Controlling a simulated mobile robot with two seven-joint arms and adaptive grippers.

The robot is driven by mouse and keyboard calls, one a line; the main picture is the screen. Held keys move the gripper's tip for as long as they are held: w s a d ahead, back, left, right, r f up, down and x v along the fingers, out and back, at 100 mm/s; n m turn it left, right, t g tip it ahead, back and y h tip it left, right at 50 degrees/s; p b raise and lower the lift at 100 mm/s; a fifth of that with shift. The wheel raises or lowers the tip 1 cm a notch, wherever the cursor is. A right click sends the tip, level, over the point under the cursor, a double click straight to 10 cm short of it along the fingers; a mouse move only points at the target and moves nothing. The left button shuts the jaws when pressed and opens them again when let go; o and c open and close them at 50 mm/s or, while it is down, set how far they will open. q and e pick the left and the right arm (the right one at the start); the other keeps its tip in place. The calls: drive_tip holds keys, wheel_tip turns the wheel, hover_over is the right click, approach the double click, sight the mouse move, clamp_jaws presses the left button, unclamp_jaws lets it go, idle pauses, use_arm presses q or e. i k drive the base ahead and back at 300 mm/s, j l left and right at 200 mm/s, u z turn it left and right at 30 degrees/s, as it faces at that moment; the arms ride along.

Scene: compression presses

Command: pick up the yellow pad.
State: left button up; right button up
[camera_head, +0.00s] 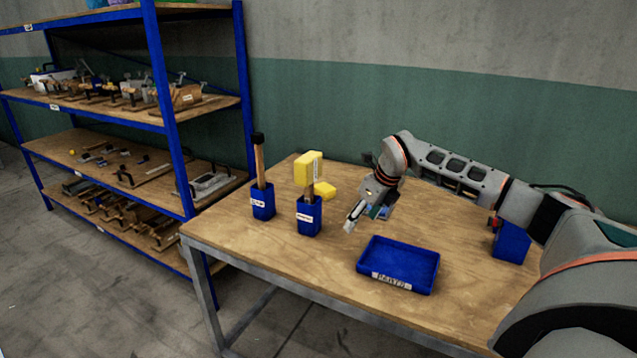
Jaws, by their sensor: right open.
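A small yellow pad (326,190) lies on the wooden table, partly hidden behind a tool with a larger yellow block-shaped head (308,168). That tool stands upright in a blue labelled holder (309,216). My right gripper (352,217) is open and empty, tilted down over the table. It is to the right of the pad and nearer the camera, apart from it. My left gripper is not in view.
A blue labelled tray (398,264) sits near the front of the table (260,270). A second blue holder (263,202) holds a black-topped tool (259,155). A blue container (511,243) stands right, partly behind my arm. A loaded shelf rack (168,110) stands left.

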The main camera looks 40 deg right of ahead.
sight(325, 190)
drive_tip(key=i+l, duration=0.25)
drive_tip(key=i, duration=0.2)
drive_tip(key=i+l, duration=0.2)
drive_tip(key=i, duration=0.3)
